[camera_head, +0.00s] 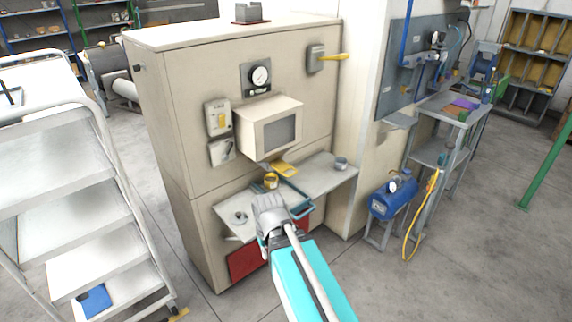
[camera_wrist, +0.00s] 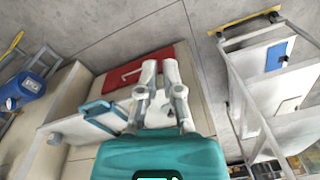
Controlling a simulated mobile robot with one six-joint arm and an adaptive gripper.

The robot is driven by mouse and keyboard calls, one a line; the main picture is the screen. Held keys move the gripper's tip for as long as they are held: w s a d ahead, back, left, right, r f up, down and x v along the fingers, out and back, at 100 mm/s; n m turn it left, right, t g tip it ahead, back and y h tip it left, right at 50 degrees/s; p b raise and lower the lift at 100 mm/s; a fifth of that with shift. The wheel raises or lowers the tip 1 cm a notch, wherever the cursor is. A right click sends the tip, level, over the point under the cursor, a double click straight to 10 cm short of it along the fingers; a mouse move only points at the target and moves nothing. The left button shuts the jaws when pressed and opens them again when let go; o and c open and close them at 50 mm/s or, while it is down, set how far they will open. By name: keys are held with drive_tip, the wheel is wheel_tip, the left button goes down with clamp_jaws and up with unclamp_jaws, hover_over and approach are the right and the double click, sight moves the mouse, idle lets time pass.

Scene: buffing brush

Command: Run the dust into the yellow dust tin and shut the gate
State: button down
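A small yellow tin (camera_head: 271,182) stands on the work shelf (camera_head: 322,176) of a beige cabinet (camera_head: 170,120), below a projecting box with a dark window (camera_head: 279,133). A yellow lever (camera_head: 333,57) sticks out to the right from a grey housing high on the cabinet; I cannot tell whether it works the gate. My gripper (camera_head: 266,203) is in front of the shelf, just below the tin in the picture. In the wrist view, my gripper's fingertips (camera_wrist: 159,68) are a little apart with nothing between them, over a red panel (camera_wrist: 120,78). The tin is not visible there.
A blue handle (camera_head: 300,209) is at the shelf's front, right of my gripper. A flat yellow piece (camera_head: 286,169) and a grey cup (camera_head: 341,163) lie further back. A white step ladder (camera_head: 60,210) stands left, a blue tank (camera_head: 392,199) right. Floor between is clear.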

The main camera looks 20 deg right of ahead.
drive_tip(key=w+d+f+m+t+y+b, duration=0.25)
drive_tip(key=w+d+b, duration=0.2)
drive_tip(key=w, duration=0.35)
drive_tip(key=w+d+f+m+t+y+b, duration=0.1)
drive_tip(key=w+d+m+t+y+b, duration=0.3)
drive_tip(key=w, duration=0.3)
drive_tip(key=w+d+r+m+t+h+b, duration=0.1)
drive_tip(key=w+d+m+t+b, duration=0.1)
drive_tip(key=d, duration=0.8)
drive_tip(key=w+d+r+m+t+h+b, duration=0.1)
drive_tip(key=w+d+m+t, duration=0.4)
drive_tip(key=d, duration=0.5)
drive_tip(key=shift+r+m+t+b, duration=0.35)
drive_tip(key=shift+r+b, duration=0.45)
drive_tip(key=shift+b, duration=0.35)
drive_tip(key=shift+w, duration=0.15)
drive_tip(key=b+x, duration=0.3)
drive_tip(key=x, duration=1.1)
